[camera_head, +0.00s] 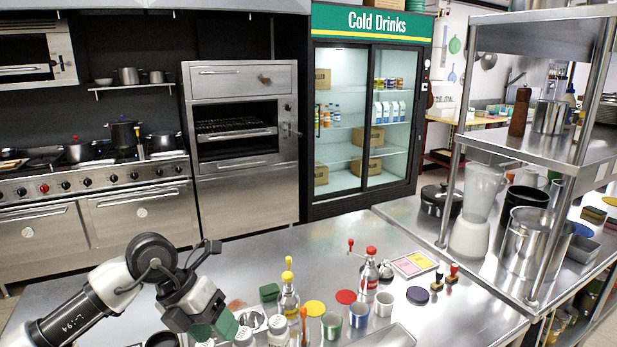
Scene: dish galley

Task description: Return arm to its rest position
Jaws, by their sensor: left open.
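My left arm comes in from the lower left, over the steel counter (130,265). Its gripper (205,322) is open, tilted down toward the counter's near side. Green surfaces show at its fingertips; I cannot tell whether they are finger pads or something behind. No held object is clear. My right gripper is not in view.
A yellow-capped bottle (288,298), a red-topped bottle (370,275), several cups and a dark green block (269,292) stand right of my gripper. A blender (473,215) and pots crowd the right shelf unit. The counter's back left is clear.

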